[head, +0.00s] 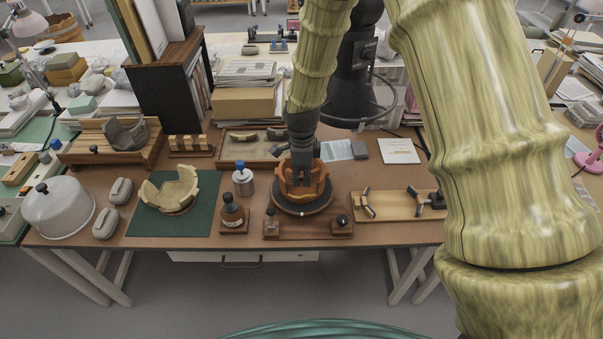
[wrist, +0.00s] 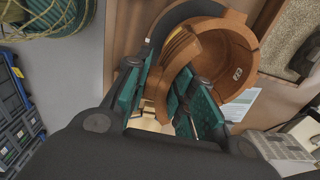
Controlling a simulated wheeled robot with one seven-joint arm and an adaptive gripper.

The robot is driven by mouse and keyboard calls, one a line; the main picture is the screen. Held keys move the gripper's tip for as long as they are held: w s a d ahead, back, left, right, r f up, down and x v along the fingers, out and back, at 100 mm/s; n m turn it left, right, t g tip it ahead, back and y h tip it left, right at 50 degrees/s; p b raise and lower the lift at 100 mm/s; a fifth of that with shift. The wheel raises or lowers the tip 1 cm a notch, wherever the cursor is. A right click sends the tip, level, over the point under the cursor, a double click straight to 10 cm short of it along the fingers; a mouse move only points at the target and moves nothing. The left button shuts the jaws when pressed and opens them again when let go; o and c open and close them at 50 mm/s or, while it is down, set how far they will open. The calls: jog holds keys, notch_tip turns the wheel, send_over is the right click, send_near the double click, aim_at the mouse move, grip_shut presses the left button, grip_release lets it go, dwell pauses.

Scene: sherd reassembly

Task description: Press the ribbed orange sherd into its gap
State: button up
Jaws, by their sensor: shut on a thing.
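The ribbed orange sherd (wrist: 176,58) is between the green-padded fingers of my gripper (wrist: 163,92) in the wrist view. My gripper is shut on it. The orange pot (wrist: 238,58), open at the top and with a broken wall, is right beside the sherd. Whether the sherd touches the pot or is seated in its gap, I cannot tell. In the head view the pot (head: 318,190) stands on a dark round turntable (head: 302,209) on a wooden base. My gripper (head: 301,178) reaches down into it from above and hides the sherd there.
Left of the turntable are a dark bottle (head: 231,212), a metal canister (head: 243,182) and a cream broken bowl (head: 172,194) on a green mat (head: 200,222). A wooden tray (head: 388,212) with small tools lies to the right. A shallow sherd tray (head: 238,153) is behind.

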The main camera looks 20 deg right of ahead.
aim_at(302, 185)
jog(key=shift+f+b, duration=1.95)
jog(key=shift+f, duration=1)
jog(key=shift+w+f, duration=0.3)
jog(key=shift+f, duration=0.05)
jog(key=shift+w+f, duration=0.1)
jog(key=shift+w, duration=0.15)
jog(key=shift+f, duration=0.4)
dwell(1.4)
jog(key=o, duration=0.9)
jog(key=shift+r, duration=0.15)
jog(key=r, duration=1.1)
jog(key=shift+s+r, duration=0.2)
jog(key=shift+r, duration=0.15)
